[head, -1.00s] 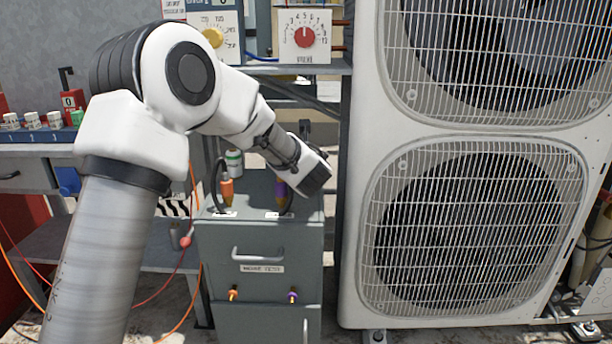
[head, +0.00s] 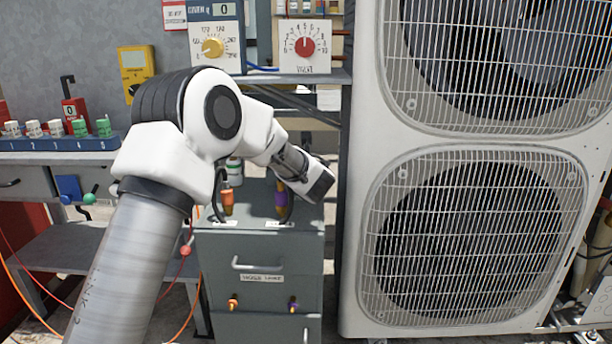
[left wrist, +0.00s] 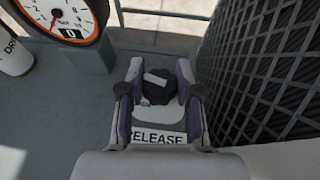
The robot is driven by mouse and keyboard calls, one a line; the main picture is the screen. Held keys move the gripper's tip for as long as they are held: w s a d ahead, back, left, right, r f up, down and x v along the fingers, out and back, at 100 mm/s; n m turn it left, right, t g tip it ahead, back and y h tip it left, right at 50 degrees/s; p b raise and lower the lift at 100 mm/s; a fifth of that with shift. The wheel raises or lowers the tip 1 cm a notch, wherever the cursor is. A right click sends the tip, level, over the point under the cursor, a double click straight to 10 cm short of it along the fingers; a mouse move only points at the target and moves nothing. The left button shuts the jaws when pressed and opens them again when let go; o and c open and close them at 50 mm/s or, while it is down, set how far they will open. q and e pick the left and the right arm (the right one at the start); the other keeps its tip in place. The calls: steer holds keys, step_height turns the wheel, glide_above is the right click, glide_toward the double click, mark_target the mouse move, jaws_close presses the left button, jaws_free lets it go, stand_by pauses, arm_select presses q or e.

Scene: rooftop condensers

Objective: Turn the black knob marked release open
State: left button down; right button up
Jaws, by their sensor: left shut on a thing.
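In the left wrist view, a black knob (left wrist: 158,83) with a pale bar across its top stands above a white label reading RELEASE (left wrist: 156,137). My left gripper (left wrist: 157,88) has a finger on each side of the knob and is shut on it. In the head view, my left arm reaches from the lower left over the grey cabinet, with its wrist near the condenser's side. The fingers and the knob are hidden there. My right gripper is in neither view.
In the wrist view, a round gauge (left wrist: 62,20) stands at the upper left and a dark grille (left wrist: 265,75) rises close on the right. The head view shows the grey cabinet (head: 215,280) with orange and purple fittings, and a large white condenser unit (head: 372,140).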

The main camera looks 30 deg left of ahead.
arm_select(q)
steer(key=r+n+g+y+p, duration=0.1)
steer(key=p, duration=0.1)
steer(key=shift+n+y+p, duration=0.3)
steer(key=shift+n+p, duration=0.05)
steer(key=shift+n, duration=0.05)
steer(key=shift+f+n+g+p, duration=0.2)
steer(key=shift+n+g+p, duration=0.1)
steer(key=shift+g, duration=0.1)
steer(key=shift+f+y, duration=0.25)
steer(key=shift+y, duration=0.05)
steer(key=c, duration=0.8)
jaws_free()
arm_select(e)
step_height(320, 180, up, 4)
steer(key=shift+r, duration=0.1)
arm_select(q)
steer(key=shift+o, duration=0.2)
steer(key=v, duration=1.2)
steer(key=shift+r, duration=0.1)
steer(key=shift+w, duration=0.1)
